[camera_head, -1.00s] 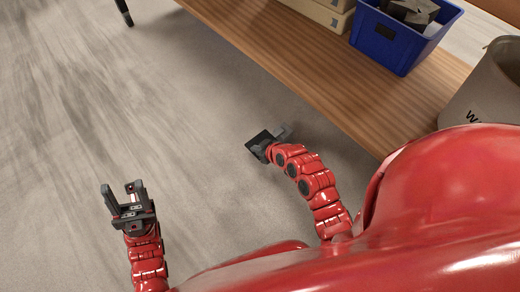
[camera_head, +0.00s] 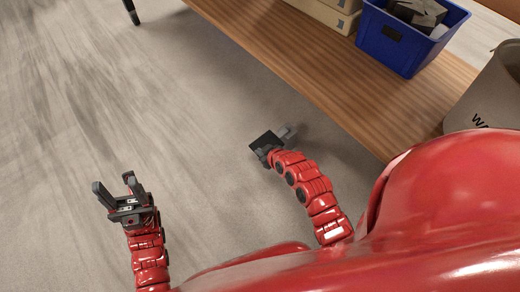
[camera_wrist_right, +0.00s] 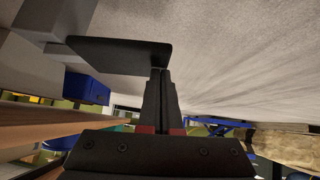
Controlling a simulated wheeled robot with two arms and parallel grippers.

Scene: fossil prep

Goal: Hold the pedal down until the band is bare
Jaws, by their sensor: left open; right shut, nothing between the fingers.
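A dark flat plate (camera_wrist_right: 120,52), possibly the pedal, lies at the fingertips of my right gripper (camera_wrist_right: 159,74) in the right wrist view. What looks like the same plate (camera_head: 265,140) shows low beside the table in the head view. My right gripper is shut with nothing between its fingers. The fingertips look to meet the plate, but I cannot tell whether it is pressed down. A grey block (camera_wrist_right: 38,38) is beside the plate. My left gripper (camera_head: 113,181) is open and empty over the floor. I see no band in these frames.
A wooden table (camera_head: 330,75) runs diagonally at the right. The grey floor (camera_head: 130,90) at the left is clear.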

